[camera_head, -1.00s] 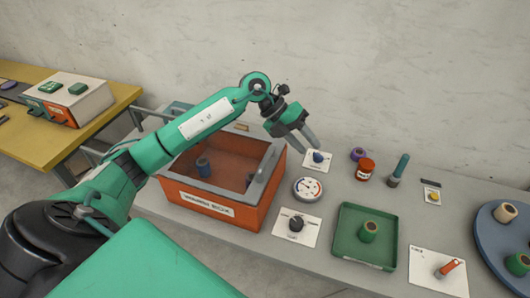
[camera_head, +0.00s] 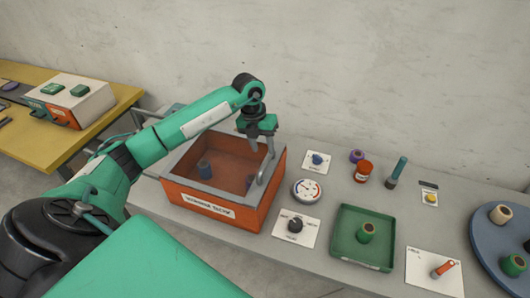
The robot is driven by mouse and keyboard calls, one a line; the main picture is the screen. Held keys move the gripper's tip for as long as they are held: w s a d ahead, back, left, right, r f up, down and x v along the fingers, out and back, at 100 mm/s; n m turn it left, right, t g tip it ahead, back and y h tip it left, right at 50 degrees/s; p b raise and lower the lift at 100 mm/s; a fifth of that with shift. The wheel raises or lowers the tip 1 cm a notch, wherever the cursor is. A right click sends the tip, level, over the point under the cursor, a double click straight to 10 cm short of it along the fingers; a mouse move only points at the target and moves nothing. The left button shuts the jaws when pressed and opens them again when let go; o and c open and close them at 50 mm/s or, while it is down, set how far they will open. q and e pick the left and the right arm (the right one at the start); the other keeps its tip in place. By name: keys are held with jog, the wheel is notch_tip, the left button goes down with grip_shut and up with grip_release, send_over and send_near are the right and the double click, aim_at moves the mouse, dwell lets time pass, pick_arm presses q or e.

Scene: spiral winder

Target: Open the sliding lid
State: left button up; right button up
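An orange box (camera_head: 232,211) with a grey rim and a white label stands on the grey table. A brownish see-through panel, apparently the sliding lid (camera_head: 222,158), covers its top, with dark cylinders (camera_head: 204,169) showing inside. A grey bar-like handle (camera_head: 262,179) runs along the right side of the top. My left gripper (camera_head: 264,156) points down at the far end of this handle. Its fingers overlap the handle in view, so I cannot tell whether they touch or grip it. My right gripper is out of view.
A green tray (camera_head: 345,250) holds a green spool. A red jar (camera_head: 363,171) stands behind. A yellow table (camera_head: 45,140) is at the left.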

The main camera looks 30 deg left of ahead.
aim_at(266, 159)
pick_arm(q)
jog(key=shift+w+d+f+p, duration=0.1)
jog(key=shift+d+f+p, duration=0.15)
jog(key=shift+f, duration=0.9)
jog(key=shift+w+d+f+p, duration=0.1)
jog(key=shift+d+f+p, duration=0.15)
jog(key=shift+f, duration=0.85)
jog(key=shift+s, duration=0.1)
grip_shut()
